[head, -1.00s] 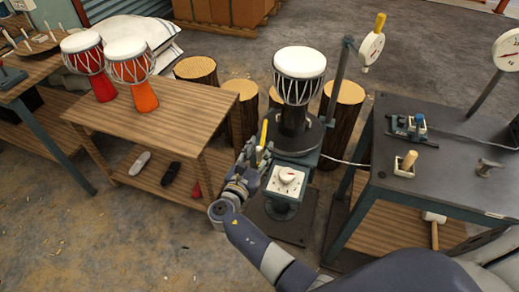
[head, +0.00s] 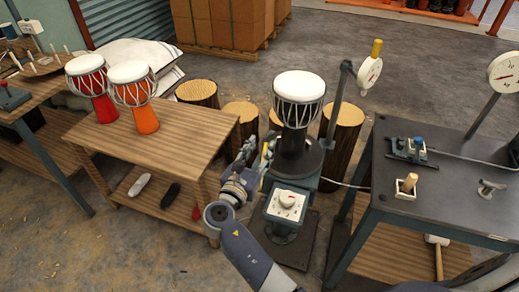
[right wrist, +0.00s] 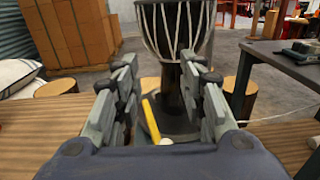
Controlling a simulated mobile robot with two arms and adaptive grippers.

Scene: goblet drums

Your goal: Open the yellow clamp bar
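The yellow clamp bar (right wrist: 151,120) stands tilted beside the dark stand (head: 293,160) that holds a black goblet drum (head: 298,98) with a white head. In the head view the bar is mostly hidden by my right gripper (head: 256,153). In the right wrist view my right gripper (right wrist: 161,85) is open, its two fingers wide apart. The bar shows between them, nearer the left finger, and I see no contact. A white dial box (head: 286,204) sits on the front of the stand. My left gripper is not in view.
A wooden bench (head: 180,125) with a red drum (head: 90,82) and an orange drum (head: 135,92) stands left. A dark worktable (head: 440,195) with small tools stands right. Log stumps (head: 340,125) are behind the stand.

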